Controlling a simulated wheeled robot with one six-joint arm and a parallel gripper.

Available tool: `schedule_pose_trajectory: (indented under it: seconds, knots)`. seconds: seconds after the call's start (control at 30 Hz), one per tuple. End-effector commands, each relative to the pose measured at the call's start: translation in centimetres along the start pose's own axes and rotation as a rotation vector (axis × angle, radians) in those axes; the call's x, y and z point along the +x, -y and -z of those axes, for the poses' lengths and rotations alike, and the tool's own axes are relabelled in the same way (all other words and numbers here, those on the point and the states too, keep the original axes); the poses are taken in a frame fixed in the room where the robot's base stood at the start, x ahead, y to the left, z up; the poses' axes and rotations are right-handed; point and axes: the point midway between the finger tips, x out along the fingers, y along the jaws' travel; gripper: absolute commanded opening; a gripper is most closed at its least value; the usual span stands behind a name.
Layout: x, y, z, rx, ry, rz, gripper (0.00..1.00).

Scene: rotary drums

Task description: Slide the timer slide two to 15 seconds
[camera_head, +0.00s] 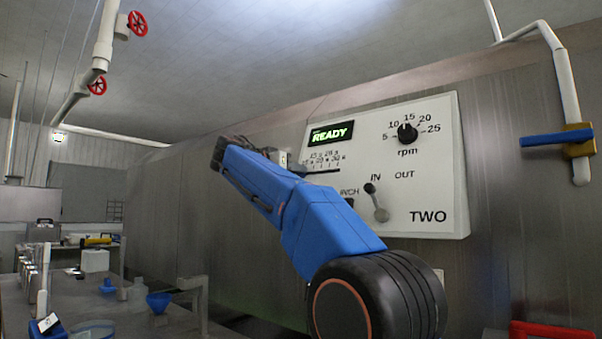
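The white control panel marked TWO (440,180) is mounted on the metal drum wall. The timer slide scale (326,162) is at its left side, with small numbers, tick marks and a dark slot below them. Its numbers are too small to read surely. A small pale block (283,160) shows at the left end of the scale; I cannot tell if it is the slide knob. My gripper (272,154) is only partly visible beside that block, mostly behind my blue arm. Its fingers are hidden, and contact with the slide cannot be told.
The panel also carries a lit READY display (331,133), a black rpm dial (407,132) and an IN/OUT lever (377,203). A blue-handled pipe valve (556,138) is at right. A bench (130,315) with bottles and funnels stands at lower left.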

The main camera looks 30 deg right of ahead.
Motion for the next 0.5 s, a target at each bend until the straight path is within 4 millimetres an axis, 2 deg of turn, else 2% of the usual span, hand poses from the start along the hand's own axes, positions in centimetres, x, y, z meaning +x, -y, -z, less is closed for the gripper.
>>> schedule_pose_trajectory:
  seconds: [0.5]
  knots:
    - [0.0, -1.1, 0.0, 0.0, 0.0, -0.001, 0.0]
